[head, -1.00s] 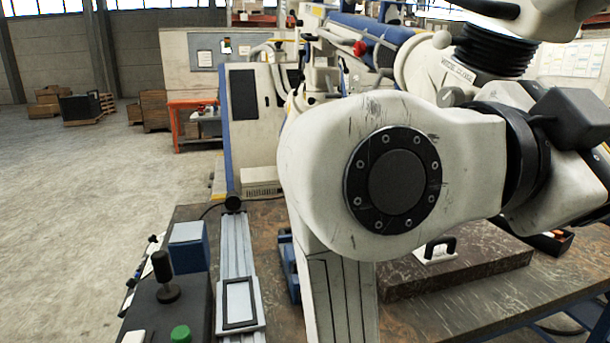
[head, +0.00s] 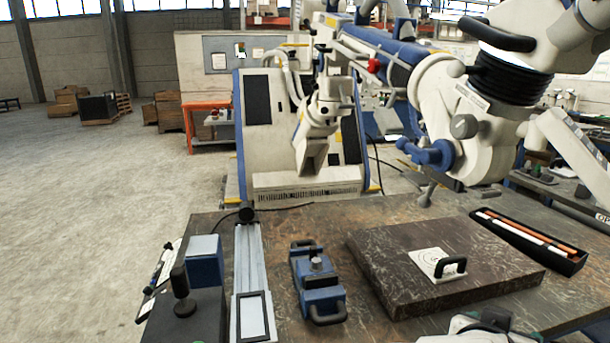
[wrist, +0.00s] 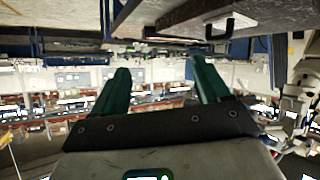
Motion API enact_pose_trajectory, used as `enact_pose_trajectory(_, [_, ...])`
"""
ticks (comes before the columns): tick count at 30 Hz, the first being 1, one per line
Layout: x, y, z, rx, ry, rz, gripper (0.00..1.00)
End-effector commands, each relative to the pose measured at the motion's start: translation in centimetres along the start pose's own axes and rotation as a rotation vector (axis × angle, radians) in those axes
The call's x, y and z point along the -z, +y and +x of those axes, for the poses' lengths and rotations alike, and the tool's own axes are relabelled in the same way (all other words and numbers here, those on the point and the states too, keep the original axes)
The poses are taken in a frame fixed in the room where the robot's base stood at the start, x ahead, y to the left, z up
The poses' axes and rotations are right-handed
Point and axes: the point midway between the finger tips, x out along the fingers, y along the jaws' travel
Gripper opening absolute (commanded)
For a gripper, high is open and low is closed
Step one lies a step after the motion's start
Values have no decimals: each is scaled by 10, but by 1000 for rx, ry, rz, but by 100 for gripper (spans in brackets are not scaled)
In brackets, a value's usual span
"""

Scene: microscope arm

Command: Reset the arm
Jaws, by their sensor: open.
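The microscope arm is a large white and blue jointed stand. Its head (head: 470,115), with a black ribbed bellows, a grey knob and a blue fitting, hangs over the back right of the table in the head view. A black handle (head: 500,32) sticks out at its upper left. My gripper (wrist: 160,72) has two green fingers, spread apart with nothing between them, in the wrist view. That view looks inverted, with the table at its top. The gripper's fingers are not seen in the head view, so their distance to the microscope arm cannot be told.
A control box (head: 185,315) stands front left.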

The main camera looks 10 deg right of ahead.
Motion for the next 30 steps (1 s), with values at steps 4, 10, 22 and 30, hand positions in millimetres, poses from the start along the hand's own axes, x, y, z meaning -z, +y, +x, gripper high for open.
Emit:
enact_pose_trajectory(4, [-80,10,24,122,-206,-233,76])
enact_pose_trajectory(10, [-192,37,23,326,-484,-487,76])
enact_pose_trajectory(22, [-320,88,-34,644,-820,-696,76])
enact_pose_trajectory(30, [-324,89,-36,658,-831,-700,76])
